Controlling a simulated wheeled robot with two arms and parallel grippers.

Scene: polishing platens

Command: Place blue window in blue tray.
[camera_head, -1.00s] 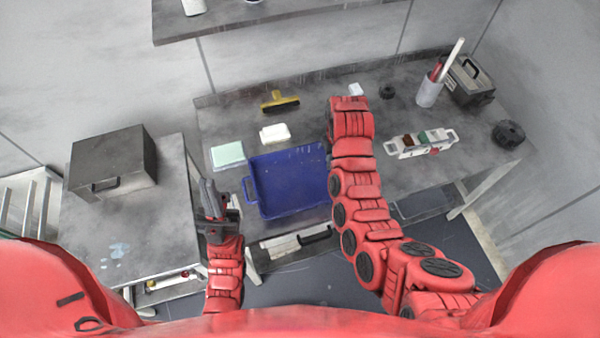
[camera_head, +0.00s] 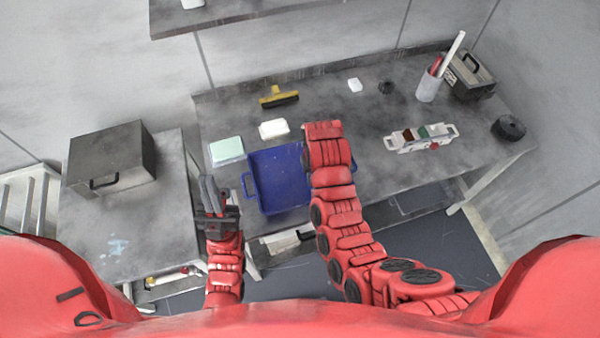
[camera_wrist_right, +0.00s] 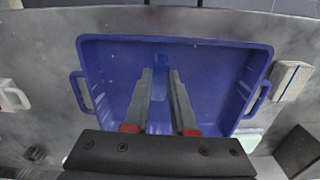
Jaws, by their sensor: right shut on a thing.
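The blue tray (camera_head: 270,192) lies on the grey table, its right part hidden by my right arm in the head view. In the right wrist view, the tray (camera_wrist_right: 112,75) lies beneath my right gripper (camera_wrist_right: 160,72), whose fingers point over its inside. The right gripper is shut on a blue piece, seemingly the blue window (camera_wrist_right: 158,118), which shows as a lighter blue strip between the fingers. The head view hides this gripper behind the arm. My left gripper (camera_head: 212,188) is left of the tray, and its finger gap is unclear.
A green-white box (camera_head: 227,150), a white block (camera_head: 274,129) and a yellow-handled brush (camera_head: 279,97) lie around the tray. A white holder (camera_head: 420,139), a cup with sticks (camera_head: 428,86) and a black toolbox (camera_head: 470,75) stand to the right. A dark case (camera_head: 112,158) stands at left.

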